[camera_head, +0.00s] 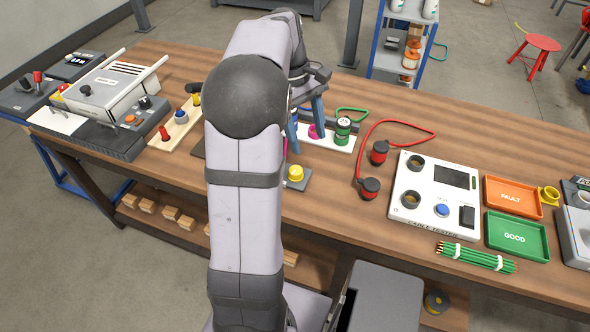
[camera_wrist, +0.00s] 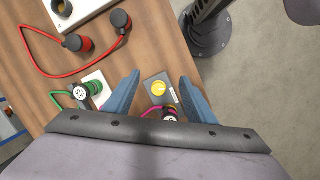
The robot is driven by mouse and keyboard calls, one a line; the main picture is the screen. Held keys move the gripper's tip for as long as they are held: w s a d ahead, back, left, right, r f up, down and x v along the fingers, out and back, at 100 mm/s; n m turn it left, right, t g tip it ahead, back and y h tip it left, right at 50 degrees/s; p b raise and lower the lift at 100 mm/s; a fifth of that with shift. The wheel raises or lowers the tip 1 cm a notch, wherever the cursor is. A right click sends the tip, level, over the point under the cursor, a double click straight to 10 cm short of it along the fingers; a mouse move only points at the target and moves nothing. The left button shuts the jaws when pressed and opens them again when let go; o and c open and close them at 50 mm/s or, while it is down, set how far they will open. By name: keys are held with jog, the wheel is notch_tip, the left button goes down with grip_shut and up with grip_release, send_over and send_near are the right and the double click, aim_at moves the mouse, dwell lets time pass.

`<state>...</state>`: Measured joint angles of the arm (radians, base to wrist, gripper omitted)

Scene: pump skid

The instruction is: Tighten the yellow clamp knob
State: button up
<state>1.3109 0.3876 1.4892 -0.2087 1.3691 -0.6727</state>
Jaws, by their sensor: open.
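The yellow clamp knob (camera_head: 296,172) sits on a small grey plate (camera_head: 302,184) near the front of the bench, just right of my arm. In the wrist view, the knob (camera_wrist: 158,88) is round, with its grey plate (camera_wrist: 153,80) around it. My gripper (camera_wrist: 159,78) is open and empty, its two blue fingers to either side of the knob in that picture. In the head view, my gripper (camera_head: 307,142) appears above and beyond the knob, apart from it. My arm hides part of the bench left of the knob.
A magenta item (camera_wrist: 169,113) lies close to the knob. Red connectors (camera_head: 379,152) with a red cable lie further right, beside a white tester (camera_head: 435,193). Bare wood lies right of the knob.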

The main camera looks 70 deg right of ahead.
jog(key=a+f+m+t+h, duration=0.1)
jog(key=a+f+m, duration=0.1)
jog(key=a+f, duration=0.4)
jog(key=m+t+h, duration=0.2)
jog(key=m+h, duration=0.2)
jog(key=m, duration=0.3)
send_near(295, 170)
jog(key=shift+s+d+f, duration=0.2)
jog(key=shift+d+f, duration=0.05)
jog(key=shift+f, duration=0.15)
jog(key=shift+f, duration=0.1)
jog(key=shift+p+x, duration=0.3)
jog(key=shift+x, duration=3.25)
jog(key=shift+w, duration=0.1)
jog(key=c, duration=1)
jog(key=shift+f, duration=0.15)
jog(key=shift+c, duration=0.2)
